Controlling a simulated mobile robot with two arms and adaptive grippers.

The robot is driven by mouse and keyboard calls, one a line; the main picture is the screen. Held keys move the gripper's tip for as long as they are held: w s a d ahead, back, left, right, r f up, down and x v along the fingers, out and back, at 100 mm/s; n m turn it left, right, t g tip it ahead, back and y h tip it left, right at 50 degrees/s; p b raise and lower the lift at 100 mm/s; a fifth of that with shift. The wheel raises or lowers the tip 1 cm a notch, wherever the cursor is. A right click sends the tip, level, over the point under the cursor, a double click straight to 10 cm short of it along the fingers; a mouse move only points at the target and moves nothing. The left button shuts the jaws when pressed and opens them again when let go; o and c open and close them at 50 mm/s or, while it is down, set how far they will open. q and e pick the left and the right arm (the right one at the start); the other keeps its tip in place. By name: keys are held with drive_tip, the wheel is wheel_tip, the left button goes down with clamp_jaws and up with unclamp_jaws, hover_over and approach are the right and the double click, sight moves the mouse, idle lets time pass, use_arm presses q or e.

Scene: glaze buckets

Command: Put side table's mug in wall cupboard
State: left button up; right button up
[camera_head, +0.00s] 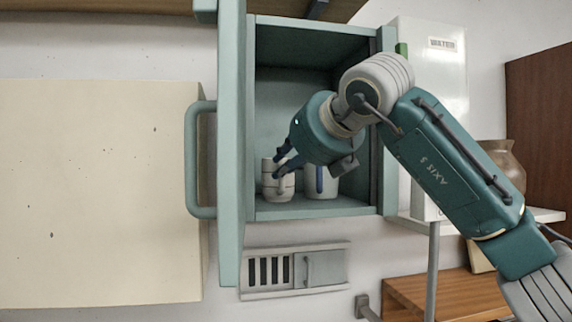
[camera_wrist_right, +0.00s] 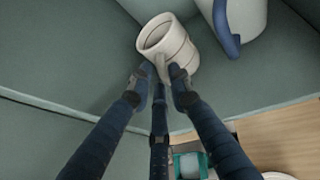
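A white mug (camera_head: 277,188) with ringed sides stands upright on the floor of the teal wall cupboard (camera_head: 320,209). My right gripper (camera_head: 283,163) reaches into the cupboard, with its dark blue fingers at this mug. In the right wrist view, the fingertips of the gripper (camera_wrist_right: 162,78) lie on either side of the handle of the mug (camera_wrist_right: 176,45). I cannot tell whether they press on it. A larger white vessel with a blue handle (camera_head: 329,184) stands just right of the mug; it also shows in the wrist view (camera_wrist_right: 249,16). My left gripper is not in view.
The cupboard door (camera_head: 232,150) stands open on the left, its handle (camera_head: 193,160) facing left. A white box (camera_head: 445,75) marked "WATER" and a brown jug (camera_head: 507,165) are at the right. A wooden surface (camera_head: 445,300) lies below.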

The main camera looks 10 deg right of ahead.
drive_tip(key=shift+o, duration=0.7)
drive_tip(key=shift+a, duration=0.15)
drive_tip(key=shift+s+r, duration=0.1)
use_arm(q)
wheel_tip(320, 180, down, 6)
drive_tip(key=b, duration=0.6)
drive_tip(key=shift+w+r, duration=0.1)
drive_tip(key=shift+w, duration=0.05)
use_arm(e)
drive_tip(key=v, duration=1.1)
drive_tip(key=shift+s, duration=0.35)
drive_tip(key=shift+r, duration=0.15)
